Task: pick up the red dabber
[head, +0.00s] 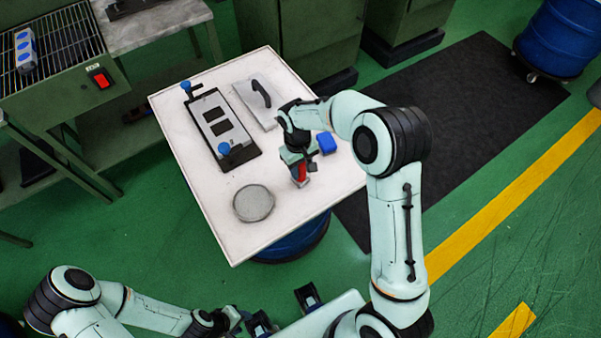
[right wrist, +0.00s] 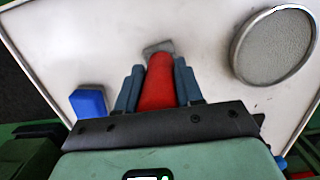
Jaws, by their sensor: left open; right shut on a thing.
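The red dabber (head: 301,174) is at the right part of the white table in the head view, under my right gripper (head: 298,168). In the right wrist view the red dabber (right wrist: 157,82) stands between the two fingers of my right gripper (right wrist: 158,88), which is shut on it. A grey end of the dabber shows past the fingertips. I cannot tell whether it touches the table. My left gripper (head: 285,312) is open and empty at the bottom of the head view, off the table.
On the white table (head: 215,215) are a round grey disc (head: 254,203), a blue block (head: 326,143), a mould plate with blue knobs (head: 222,128) and a grey plate with a black handle (head: 257,100). A green bench with a grill (head: 60,100) stands at left.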

